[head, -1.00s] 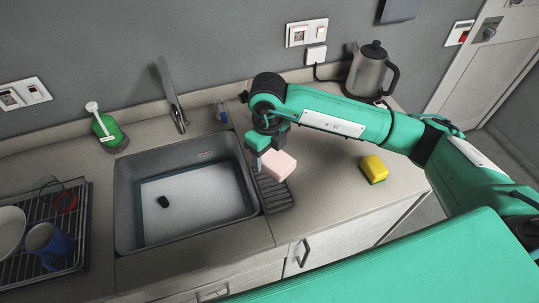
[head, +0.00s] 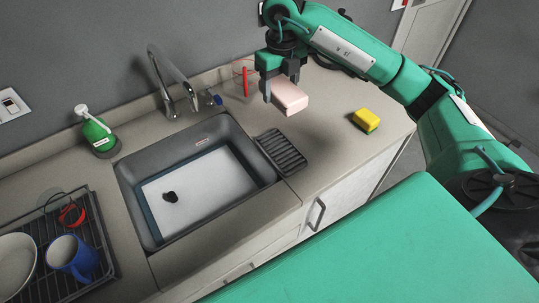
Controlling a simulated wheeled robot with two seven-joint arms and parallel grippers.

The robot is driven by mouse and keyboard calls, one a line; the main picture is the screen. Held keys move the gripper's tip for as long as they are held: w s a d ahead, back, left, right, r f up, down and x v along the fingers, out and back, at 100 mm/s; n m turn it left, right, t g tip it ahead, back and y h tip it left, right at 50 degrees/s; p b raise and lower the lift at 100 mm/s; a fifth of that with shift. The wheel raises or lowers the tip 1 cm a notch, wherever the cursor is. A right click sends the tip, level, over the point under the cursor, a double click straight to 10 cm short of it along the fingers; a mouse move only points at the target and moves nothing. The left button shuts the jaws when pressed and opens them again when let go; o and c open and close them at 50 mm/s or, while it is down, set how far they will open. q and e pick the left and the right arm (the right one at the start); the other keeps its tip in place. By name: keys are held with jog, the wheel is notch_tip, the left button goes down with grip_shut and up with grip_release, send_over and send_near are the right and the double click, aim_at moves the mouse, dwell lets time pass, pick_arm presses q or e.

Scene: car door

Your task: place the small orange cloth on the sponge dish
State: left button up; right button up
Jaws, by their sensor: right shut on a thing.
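The sponge dish (head: 282,152) is a dark ridged tray on the counter just right of the sink, with nothing on it. My right gripper (head: 277,92) is shut on a pale pink-orange block-shaped thing (head: 291,99). It holds the thing up and toward the wall from the dish in the head view, seemingly above the counter; the exact height is unclear. This thing may be the small orange cloth; no other orange cloth shows. My left gripper is not in view.
A yellow sponge (head: 366,120) lies on the counter at right. A faucet (head: 180,85), green soap bottle (head: 97,134) and red object (head: 246,82) stand behind. A dish rack (head: 103,240) holds a blue mug (head: 72,257).

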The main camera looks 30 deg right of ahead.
jog(key=shift+f, duration=0.4)
send_near(279, 147)
notch_tip(279, 147, down, 2)
jog(key=shift+f+p, duration=0.1)
jog(key=shift+p, duration=0.85)
notch_tip(279, 147, down, 4)
jog(key=shift+f+p, duration=0.15)
jog(key=shift+p, duration=0.4)
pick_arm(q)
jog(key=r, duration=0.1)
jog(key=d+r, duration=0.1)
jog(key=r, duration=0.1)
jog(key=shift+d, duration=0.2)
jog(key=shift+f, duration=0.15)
pick_arm(e)
jog(key=shift+f, duration=0.15)
jog(key=o, duration=0.9)
